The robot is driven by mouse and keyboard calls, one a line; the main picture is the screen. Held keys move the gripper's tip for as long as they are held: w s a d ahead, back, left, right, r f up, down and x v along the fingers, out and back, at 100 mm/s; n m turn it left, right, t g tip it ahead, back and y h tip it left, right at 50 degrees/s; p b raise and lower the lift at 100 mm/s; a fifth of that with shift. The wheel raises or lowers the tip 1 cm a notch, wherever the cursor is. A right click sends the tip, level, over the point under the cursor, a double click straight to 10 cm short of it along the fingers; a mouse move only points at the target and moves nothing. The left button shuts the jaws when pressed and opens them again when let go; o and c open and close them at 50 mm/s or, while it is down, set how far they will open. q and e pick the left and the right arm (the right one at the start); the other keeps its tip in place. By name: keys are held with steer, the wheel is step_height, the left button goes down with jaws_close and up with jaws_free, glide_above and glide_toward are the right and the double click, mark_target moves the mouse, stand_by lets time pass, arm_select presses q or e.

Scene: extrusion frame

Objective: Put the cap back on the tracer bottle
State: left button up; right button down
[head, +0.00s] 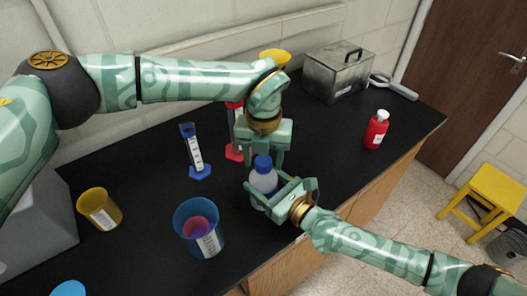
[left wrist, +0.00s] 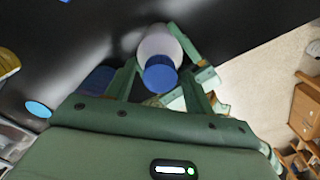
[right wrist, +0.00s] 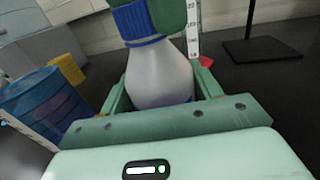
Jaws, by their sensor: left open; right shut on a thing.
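The tracer bottle (head: 262,182) is a whitish translucent bottle standing upright near the front edge of the black bench. The blue cap (head: 263,162) sits on top of its neck and looks level; how tightly it sits cannot be told. My right gripper (head: 268,190) is shut on the bottle's body from the front right. My left gripper (head: 265,160) points down over the bottle, open, with its fingers apart on either side of the cap. The left wrist view shows the cap (left wrist: 160,76) between the fingers. The right wrist view shows the cap (right wrist: 137,20) on the bottle (right wrist: 158,75).
A blue beaker (head: 198,230) stands left of the bottle, with a yellow beaker (head: 100,208) beyond. A blue-based cylinder (head: 194,150) and a red-based cylinder (head: 234,152) stand behind. A red bottle (head: 376,130) and metal box (head: 338,75) are at right. The bench between is clear.

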arm_select(q)
steer(key=c, duration=1)
steer(key=m, duration=0.5)
steer(key=o, duration=1.1)
steer(key=shift+o, duration=0.2)
step_height(320, 180, up, 12)
